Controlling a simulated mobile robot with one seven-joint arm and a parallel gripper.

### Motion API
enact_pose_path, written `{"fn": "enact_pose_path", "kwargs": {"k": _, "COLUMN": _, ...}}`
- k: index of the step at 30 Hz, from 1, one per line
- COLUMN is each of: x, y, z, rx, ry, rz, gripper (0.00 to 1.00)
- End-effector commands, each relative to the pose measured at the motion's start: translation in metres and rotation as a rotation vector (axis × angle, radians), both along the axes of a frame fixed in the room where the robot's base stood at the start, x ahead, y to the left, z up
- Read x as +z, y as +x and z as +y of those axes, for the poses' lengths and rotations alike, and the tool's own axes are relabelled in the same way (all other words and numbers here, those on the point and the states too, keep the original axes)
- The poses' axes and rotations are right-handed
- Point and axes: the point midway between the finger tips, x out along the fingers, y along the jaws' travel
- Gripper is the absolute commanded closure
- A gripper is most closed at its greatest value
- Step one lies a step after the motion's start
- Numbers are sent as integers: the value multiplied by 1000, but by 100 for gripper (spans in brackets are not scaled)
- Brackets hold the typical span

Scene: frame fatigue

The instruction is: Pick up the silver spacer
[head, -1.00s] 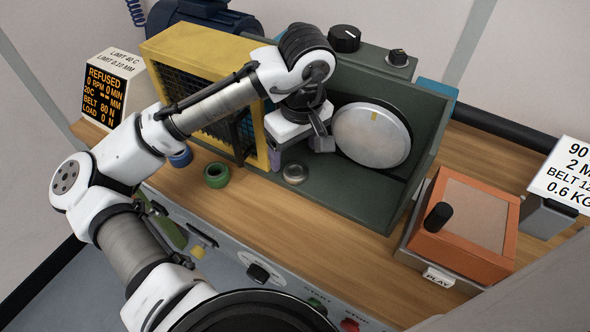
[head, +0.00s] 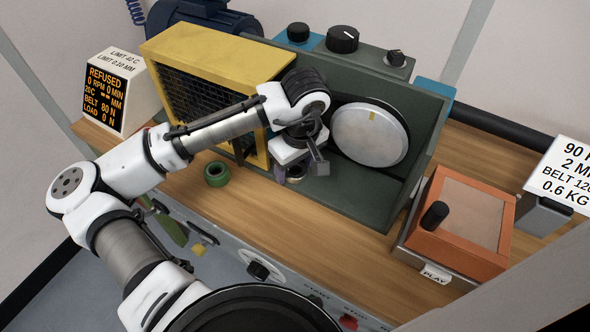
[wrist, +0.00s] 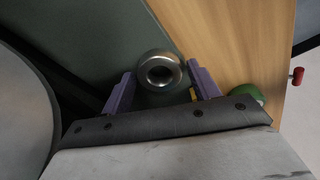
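The silver spacer is a short metal ring with a dark hole. In the wrist view the spacer (wrist: 160,70) lies between the two purple fingers of my gripper (wrist: 162,82), which is open with one finger on each side. Small gaps seem to show between fingers and ring; contact cannot be told. In the head view my gripper (head: 287,172) is low over the bench at the front of the green housing, and the spacer (head: 296,174) is mostly hidden behind it.
A green ring (head: 216,174) lies on the wooden bench to the left. The yellow mesh guard (head: 205,52) stands behind my arm. A silver disc (head: 370,134) sits in the green housing (head: 428,120). An orange box (head: 465,215) with a black knob is at right. Bare bench lies in front.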

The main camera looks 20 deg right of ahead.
Motion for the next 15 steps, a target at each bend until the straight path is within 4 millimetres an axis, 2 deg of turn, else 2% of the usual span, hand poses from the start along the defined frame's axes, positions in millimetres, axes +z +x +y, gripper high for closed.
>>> {"fn": "enact_pose_path", "kwargs": {"k": 1, "x": 0, "y": 0, "z": 0, "rx": 0, "ry": 0, "rz": 0, "gripper": 46}}
{"fn": "enact_pose_path", "kwargs": {"k": 8, "x": 0, "y": 0, "z": 0, "rx": 0, "ry": 0, "rz": 0, "gripper": 76}}
{"fn": "enact_pose_path", "kwargs": {"k": 15, "x": 1, "y": 0, "z": 0, "rx": 0, "ry": 0, "rz": 0, "gripper": 76}}
